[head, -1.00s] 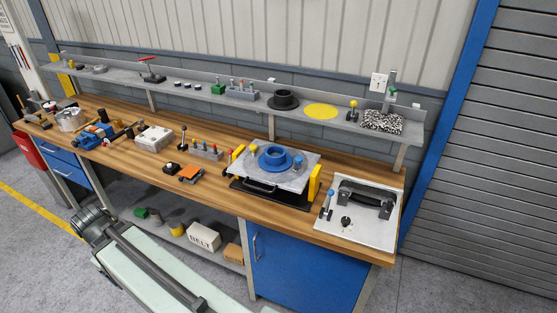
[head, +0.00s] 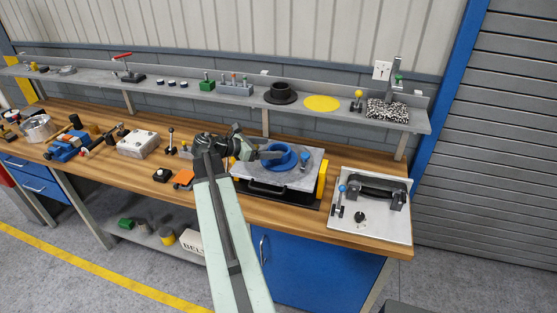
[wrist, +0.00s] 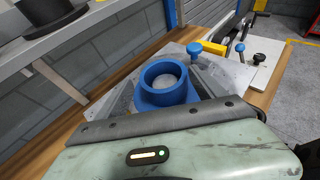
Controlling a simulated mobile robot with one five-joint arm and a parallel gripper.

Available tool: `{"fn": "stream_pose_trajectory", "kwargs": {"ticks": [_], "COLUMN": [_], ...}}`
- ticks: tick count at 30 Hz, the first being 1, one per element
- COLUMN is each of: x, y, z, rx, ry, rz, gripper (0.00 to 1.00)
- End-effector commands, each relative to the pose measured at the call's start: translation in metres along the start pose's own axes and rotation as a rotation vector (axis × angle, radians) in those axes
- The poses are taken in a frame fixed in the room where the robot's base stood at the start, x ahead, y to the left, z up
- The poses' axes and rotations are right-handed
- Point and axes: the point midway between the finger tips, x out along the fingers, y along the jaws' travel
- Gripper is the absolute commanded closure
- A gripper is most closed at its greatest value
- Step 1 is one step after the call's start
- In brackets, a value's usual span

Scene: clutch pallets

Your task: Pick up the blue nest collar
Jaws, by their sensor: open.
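The blue nest collar (head: 284,165) is a round ring on a wider base. It sits on a grey metal plate (head: 310,178) on the workbench. In the wrist view the collar (wrist: 165,97) is near the middle, with a pale round surface inside its ring. My gripper (head: 273,154) reaches in from the left, its end at the collar's left side. In the wrist view its dark fingers show on either side of the collar, open. I cannot tell whether they touch it. My gripper's body hides the collar's near edge there.
A blue-topped knob (head: 305,156) stands on the plate just right of the collar. A yellow block (head: 322,180) stands at the plate's right edge. A pale panel with a black handle (head: 378,192) is further right. A shelf (head: 235,99) with a black flanged part (head: 280,95) runs behind.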

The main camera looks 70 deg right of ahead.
Motion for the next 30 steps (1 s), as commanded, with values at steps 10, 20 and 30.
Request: {"fn": "stream_pose_trajectory", "kwargs": {"ticks": [10,20,30], "x": [0.033,0.076,0.085], "y": [-0.004,-0.006,-0.006], "z": [0.002,-0.005,-0.002], "rx": [0.006,0.008,0.007], "ry": [0.001,0.002,0.002], "rz": [-0.01,-0.013,-0.011], "gripper": [0.21,0.21,0.37]}}
